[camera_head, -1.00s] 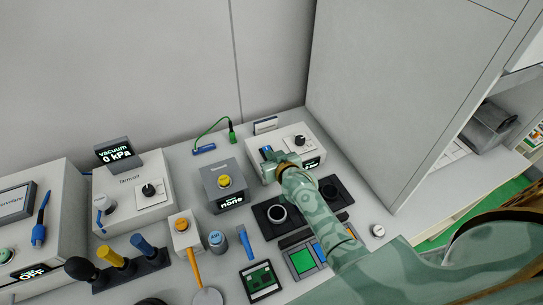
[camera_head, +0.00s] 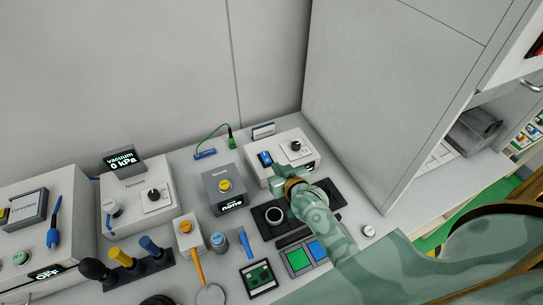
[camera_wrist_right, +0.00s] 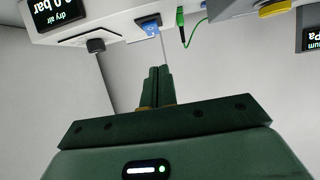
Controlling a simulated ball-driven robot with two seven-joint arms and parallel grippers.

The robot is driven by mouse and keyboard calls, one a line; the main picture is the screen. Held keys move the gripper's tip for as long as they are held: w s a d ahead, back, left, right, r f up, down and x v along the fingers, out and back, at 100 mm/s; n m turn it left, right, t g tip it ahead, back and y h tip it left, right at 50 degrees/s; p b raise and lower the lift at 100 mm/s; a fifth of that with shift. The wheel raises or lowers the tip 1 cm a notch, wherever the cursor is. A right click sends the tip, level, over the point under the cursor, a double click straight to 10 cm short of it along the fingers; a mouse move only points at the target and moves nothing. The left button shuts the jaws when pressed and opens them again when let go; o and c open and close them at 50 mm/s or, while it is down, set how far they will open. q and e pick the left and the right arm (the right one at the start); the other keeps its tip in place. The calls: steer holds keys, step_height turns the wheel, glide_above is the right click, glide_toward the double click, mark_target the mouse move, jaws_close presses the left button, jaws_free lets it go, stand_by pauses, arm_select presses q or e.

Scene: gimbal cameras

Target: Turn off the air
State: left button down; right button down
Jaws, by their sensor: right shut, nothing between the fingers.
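The dry air unit is a white box (camera_head: 285,151) at the back right of the bench. It has a blue switch (camera_head: 265,158) and a black knob (camera_head: 296,146) on top. In the right wrist view its display (camera_wrist_right: 62,10) reads "dry air" and ".0 bar", with the leading part cut off. The blue switch (camera_wrist_right: 150,27) and black knob (camera_wrist_right: 96,45) also show there. My right gripper (camera_head: 279,171) is just in front of the blue switch, apart from it. Its fingers (camera_wrist_right: 157,85) are together and empty. My left gripper is out of view.
A grey box with a yellow button (camera_head: 225,185) stands left of the air unit. A vacuum unit (camera_head: 136,192) reading 0 kPa is farther left. A green cable (camera_head: 232,143) lies behind. A tall grey cabinet side (camera_head: 385,95) rises at right.

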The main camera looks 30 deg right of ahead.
steer(key=s, duration=0.3)
steer(key=shift+s+a+r, duration=0.1)
steer(key=shift+s+a, duration=0.05)
steer(key=shift+s, duration=0.15)
stand_by(0.3)
